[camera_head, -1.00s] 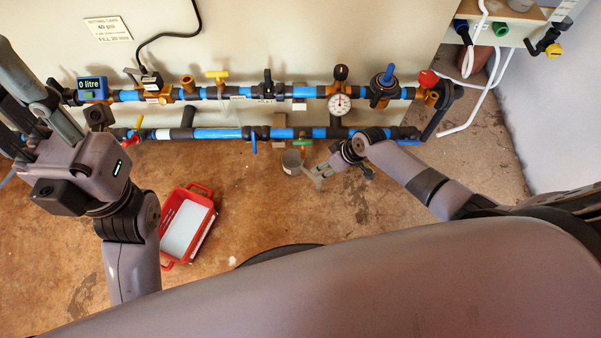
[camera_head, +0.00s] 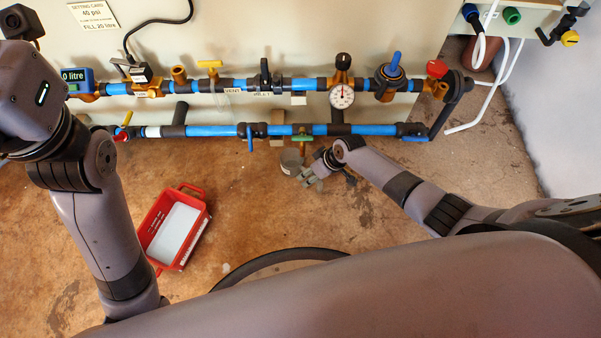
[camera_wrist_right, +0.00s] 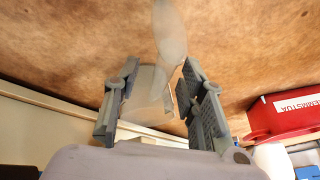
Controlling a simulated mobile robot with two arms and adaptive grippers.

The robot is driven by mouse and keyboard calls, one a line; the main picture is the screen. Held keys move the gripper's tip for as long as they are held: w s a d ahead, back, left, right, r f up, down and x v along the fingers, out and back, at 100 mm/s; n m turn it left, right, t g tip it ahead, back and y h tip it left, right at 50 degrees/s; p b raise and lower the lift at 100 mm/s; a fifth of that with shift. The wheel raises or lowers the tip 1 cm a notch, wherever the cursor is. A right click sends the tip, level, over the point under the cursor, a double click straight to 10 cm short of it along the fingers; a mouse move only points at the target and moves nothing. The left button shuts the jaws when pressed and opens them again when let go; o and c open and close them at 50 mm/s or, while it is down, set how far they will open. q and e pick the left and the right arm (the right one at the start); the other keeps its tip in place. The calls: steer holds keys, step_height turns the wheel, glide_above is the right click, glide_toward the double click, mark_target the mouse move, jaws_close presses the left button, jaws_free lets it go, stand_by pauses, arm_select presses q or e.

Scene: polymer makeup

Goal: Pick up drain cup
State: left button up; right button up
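The drain cup (camera_head: 291,161), a small round grey cup, stands low under the green-handled valve in the head view. My right gripper (camera_head: 309,180) is beside the cup, on its lower right. In the right wrist view, my right gripper (camera_wrist_right: 160,90) has its two fingers spread apart. A pale, translucent cup-like shape (camera_wrist_right: 148,85) shows between them; I cannot tell whether the fingers touch it. My left arm reaches up at the left of the head view, with its gripper outside the frame.
Blue pipes (camera_head: 210,130) with valves and a pressure gauge (camera_head: 342,95) run along the wall just above the cup. A red crate (camera_head: 203,225) stands on the brown floor at the lower left. It also shows at the right of the wrist view (camera_wrist_right: 285,118).

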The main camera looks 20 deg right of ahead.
steer(key=shift+a+f, duration=0.1)
steer(key=shift+f, duration=0.1)
jaws_close()
stand_by(0.4)
